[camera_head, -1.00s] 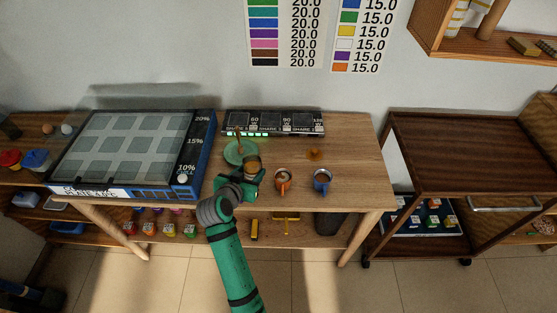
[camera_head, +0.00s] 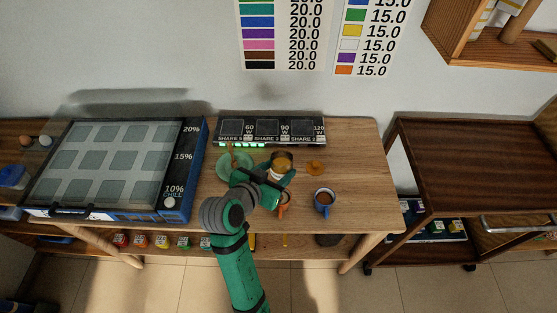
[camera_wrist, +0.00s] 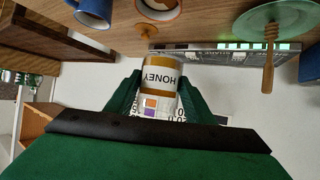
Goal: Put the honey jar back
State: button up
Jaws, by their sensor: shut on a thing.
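The honey jar (camera_wrist: 160,77) is amber with a white label reading HONEY, upside down in the wrist view. My gripper (camera_head: 279,176) is shut on the jar, with a green finger on each side of it. In the head view the jar (camera_head: 281,162) shows its open round top and is held over the table, right of the green plate. I cannot tell exactly how far it is above the table. A brown lid-like disc (camera_head: 316,167) lies on the table to the right of the jar.
A blue mug (camera_head: 323,203) and an orange mug (camera_head: 285,203), partly hidden by my gripper, stand near the table's front edge. A black display panel (camera_head: 271,129) runs along the back. A blue-framed grid case (camera_head: 112,160) fills the left. The table's right end is clear.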

aim_at(275, 159)
jog(key=w+f, duration=0.1)
jog(key=w, duration=0.1)
jog(key=w+f, duration=0.1)
jog(key=w, duration=0.1)
jog(key=w+a+f, duration=0.1)
jog(key=w, duration=0.1)
jog(key=w+f, duration=0.1)
jog(key=f, duration=0.1)
jog(key=w+f, duration=0.1)
jog(key=w, duration=0.1)
jog(key=w+f, duration=0.2)
jog(key=shift+d+f, duration=0.25)
jog(key=shift+f, duration=0.05)
jog(key=shift+w+f, duration=0.2)
jog(key=shift+f, duration=1.5)
jog(key=shift+f, duration=0.1)
jog(key=o, duration=1.3)
jog(key=shift+a+f, duration=0.1)
jog(key=shift+a, duration=0.05)
jog(key=shift+o, duration=0.2)
jog(key=shift+s, duration=0.1)
